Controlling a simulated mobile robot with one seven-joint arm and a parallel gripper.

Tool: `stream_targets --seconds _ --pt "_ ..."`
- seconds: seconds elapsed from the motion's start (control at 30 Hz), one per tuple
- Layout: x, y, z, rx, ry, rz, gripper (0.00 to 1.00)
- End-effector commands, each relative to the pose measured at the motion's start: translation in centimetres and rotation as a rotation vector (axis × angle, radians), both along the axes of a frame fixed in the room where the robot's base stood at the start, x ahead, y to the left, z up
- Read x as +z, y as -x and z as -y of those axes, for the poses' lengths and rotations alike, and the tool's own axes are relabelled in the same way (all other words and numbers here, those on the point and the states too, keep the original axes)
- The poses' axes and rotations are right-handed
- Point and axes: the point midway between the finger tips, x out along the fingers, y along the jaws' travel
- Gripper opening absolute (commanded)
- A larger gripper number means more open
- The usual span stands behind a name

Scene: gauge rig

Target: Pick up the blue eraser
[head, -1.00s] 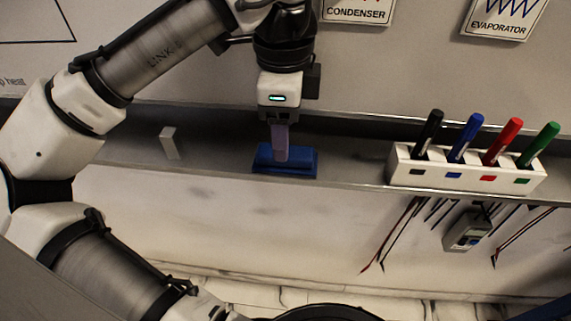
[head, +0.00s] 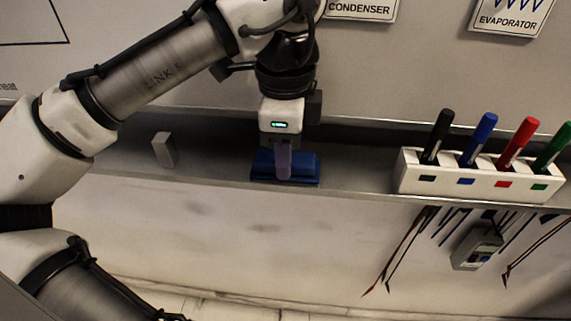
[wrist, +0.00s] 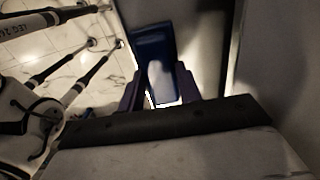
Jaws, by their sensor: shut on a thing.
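The blue eraser (head: 305,170) lies on the grey ledge (head: 215,165) below the board in the head view. My gripper (head: 283,172) points down onto it, with its purple fingers at the eraser. In the wrist view the eraser (wrist: 152,45) sits between the two purple fingers (wrist: 160,92), which are shut on it. In the head view the near finger hides part of the eraser. I cannot tell whether the eraser's underside still touches the ledge.
A white holder (head: 475,183) with black, blue, red and green markers stands on the ledge to the right. A small white block (head: 163,149) stands to the left. Cables and a meter (head: 477,248) hang below the ledge. The ledge between eraser and holder is clear.

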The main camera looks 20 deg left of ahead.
Motion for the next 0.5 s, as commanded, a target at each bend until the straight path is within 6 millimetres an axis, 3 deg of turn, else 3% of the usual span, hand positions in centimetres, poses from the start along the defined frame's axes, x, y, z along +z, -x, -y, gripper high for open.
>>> stream_targets --seconds 0.5 --pt "0.89 0.02 0.02 -0.002 0.000 0.000 0.11"
